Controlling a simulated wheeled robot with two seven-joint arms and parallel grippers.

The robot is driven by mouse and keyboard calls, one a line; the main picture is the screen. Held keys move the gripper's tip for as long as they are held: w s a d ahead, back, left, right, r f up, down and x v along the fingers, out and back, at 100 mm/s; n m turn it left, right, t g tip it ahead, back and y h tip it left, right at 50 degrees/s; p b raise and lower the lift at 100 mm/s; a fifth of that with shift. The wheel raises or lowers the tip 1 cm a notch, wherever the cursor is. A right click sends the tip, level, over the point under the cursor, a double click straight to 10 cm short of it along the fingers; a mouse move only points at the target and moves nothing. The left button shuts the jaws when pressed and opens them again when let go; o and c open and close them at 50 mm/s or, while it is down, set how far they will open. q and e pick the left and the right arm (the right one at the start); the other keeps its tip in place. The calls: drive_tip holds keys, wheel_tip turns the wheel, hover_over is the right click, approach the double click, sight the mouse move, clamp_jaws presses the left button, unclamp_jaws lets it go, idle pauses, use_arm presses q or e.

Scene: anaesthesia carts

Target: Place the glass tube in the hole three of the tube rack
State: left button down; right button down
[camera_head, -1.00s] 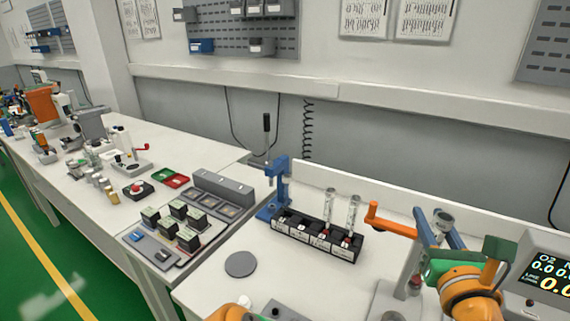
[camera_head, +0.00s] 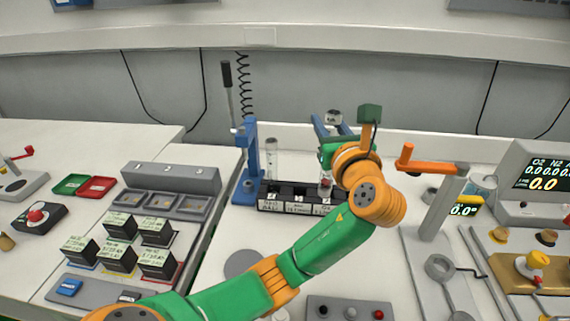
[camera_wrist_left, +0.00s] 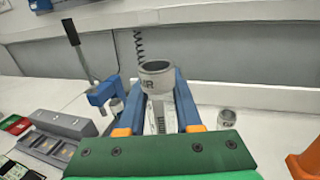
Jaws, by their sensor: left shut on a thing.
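My left gripper (camera_head: 333,125) is above the right part of the black tube rack (camera_head: 268,203). It is shut on a glass tube (camera_head: 334,117), held upright between its blue fingers; the tube's open labelled top shows in the left wrist view (camera_wrist_left: 157,80). Another glass tube (camera_head: 271,158) stands upright at the rack's left end. Glass with a red part (camera_head: 325,187) shows just under the gripper; I cannot tell which tube it belongs to. My arm hides the rack's right end. A further cylinder top (camera_wrist_left: 227,118) shows right of the held tube. My right gripper is not in view.
A blue lever press (camera_head: 250,165) stands close to the rack's left end. A grey stand with an orange arm (camera_head: 425,162) is to the right. A grey disc (camera_head: 243,263) lies in front, and a control box (camera_head: 348,308) sits at the front.

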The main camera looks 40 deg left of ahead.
use_arm(q)
drive_tip(key=w+a+f, duration=0.3)
drive_tip(key=a+f, duration=0.6)
drive_tip(key=f, duration=0.2)
drive_tip(key=shift+w, duration=0.4)
drive_tip(key=shift+f+b, duration=0.2)
drive_tip(key=shift+b, duration=0.1)
drive_tip(key=c, duration=0.6)
unclamp_jaws()
drive_tip(key=v, duration=1.2)
drive_tip(key=shift+r, duration=0.15)
